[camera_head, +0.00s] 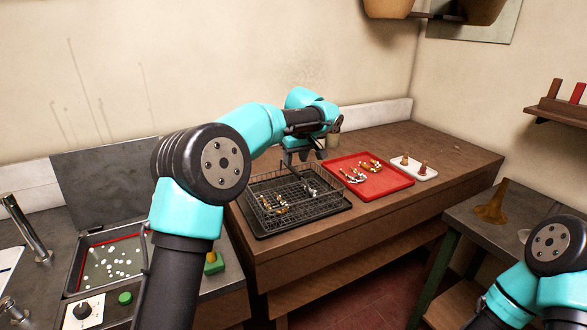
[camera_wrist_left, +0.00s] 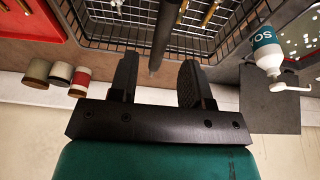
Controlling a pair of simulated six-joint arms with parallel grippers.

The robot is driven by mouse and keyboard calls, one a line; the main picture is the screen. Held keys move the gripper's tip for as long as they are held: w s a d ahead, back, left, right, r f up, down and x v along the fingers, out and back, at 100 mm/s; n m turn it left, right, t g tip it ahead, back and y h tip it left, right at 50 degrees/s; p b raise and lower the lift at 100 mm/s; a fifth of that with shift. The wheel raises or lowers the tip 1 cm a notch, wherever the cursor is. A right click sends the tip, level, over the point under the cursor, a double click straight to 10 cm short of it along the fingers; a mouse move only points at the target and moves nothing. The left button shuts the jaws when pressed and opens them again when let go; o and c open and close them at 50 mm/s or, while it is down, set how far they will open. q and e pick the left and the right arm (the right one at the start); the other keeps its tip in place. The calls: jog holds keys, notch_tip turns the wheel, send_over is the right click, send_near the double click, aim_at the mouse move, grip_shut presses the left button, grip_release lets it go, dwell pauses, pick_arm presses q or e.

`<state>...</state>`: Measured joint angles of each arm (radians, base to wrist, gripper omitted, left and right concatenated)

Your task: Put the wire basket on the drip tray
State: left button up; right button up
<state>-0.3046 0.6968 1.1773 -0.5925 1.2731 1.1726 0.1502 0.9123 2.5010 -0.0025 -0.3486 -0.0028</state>
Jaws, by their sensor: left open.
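The wire basket (camera_head: 296,207) sits within the rim of the dark drip tray (camera_head: 347,206) on the wooden bench and looks level. It holds small brass and silver parts. The basket's wire wall also shows in the left wrist view (camera_wrist_left: 215,45). My left gripper (camera_head: 302,163) is at the basket's far side. In the left wrist view its two fingers (camera_wrist_left: 158,66) are apart, with a dark upright bar between them; I cannot tell whether they touch it. My right gripper is out of view; only part of the right arm shows at the lower right.
A red tray (camera_head: 385,185) with parts and a white tray (camera_head: 421,173) stand to the right. An open bath (camera_head: 112,262) of green liquid is at left. A white bottle (camera_wrist_left: 265,50) and several small jars (camera_wrist_left: 60,75) stand near the wall.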

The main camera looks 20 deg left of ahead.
pick_arm(q)
jog(key=shift+v, duration=2.6)
